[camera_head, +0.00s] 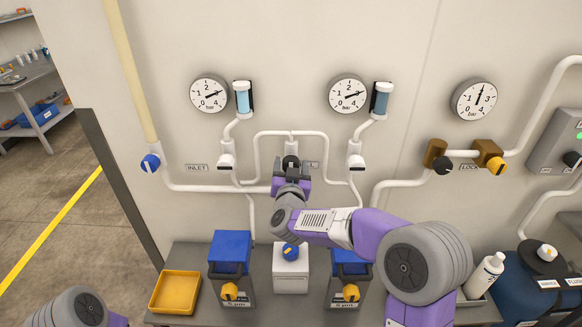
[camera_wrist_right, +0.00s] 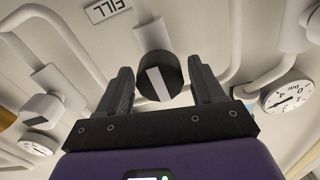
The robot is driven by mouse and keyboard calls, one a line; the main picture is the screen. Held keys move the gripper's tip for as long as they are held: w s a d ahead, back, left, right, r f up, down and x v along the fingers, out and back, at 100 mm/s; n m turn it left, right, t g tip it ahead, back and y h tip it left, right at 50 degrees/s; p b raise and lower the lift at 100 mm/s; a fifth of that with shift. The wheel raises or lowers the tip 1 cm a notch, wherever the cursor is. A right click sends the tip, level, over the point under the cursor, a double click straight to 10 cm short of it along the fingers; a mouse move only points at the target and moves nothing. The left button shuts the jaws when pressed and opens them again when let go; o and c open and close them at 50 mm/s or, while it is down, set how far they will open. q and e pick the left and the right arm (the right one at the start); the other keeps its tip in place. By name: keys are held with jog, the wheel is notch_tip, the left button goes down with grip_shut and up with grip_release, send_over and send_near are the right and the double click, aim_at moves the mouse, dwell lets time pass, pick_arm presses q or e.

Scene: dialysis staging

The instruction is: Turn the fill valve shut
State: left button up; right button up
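The fill valve's black knob (camera_wrist_right: 158,78) with a white stripe sits in the right wrist view, beside a FILL label (camera_wrist_right: 104,10). My right gripper (camera_head: 291,166) is open in front of the knob. In the wrist view its two fingers (camera_wrist_right: 163,88) stand one on each side of the knob, with narrow gaps visible. The knob's stripe is tilted slightly. Only a part of my left arm shows, at the bottom left; its gripper is out of view.
White valves (camera_head: 226,160) and (camera_head: 355,161) flank the knob, with pipes around it. Gauges (camera_head: 209,94) and (camera_head: 348,94) hang above. A blue inlet knob (camera_head: 150,163) is left, a yellow lock knob (camera_head: 495,164) right. A bench below holds a yellow tray (camera_head: 158,306) and blue-topped containers.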

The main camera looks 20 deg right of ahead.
jog(key=c, duration=0.8)
jog(key=m+b, duration=0.3)
jog(key=b, duration=0.1)
jog(key=shift+f+m, duration=0.15)
jog(key=shift+m, duration=0.25)
jog(key=m+b, duration=0.4)
jog(key=m, duration=0.1)
jog(key=shift+m, duration=0.3)
jog(key=m+b, duration=0.3)
jog(key=m, duration=0.1)
jog(key=shift+b, duration=0.35)
jog(key=shift+m+b, duration=1.3)
jog(key=shift+m, duration=0.9)
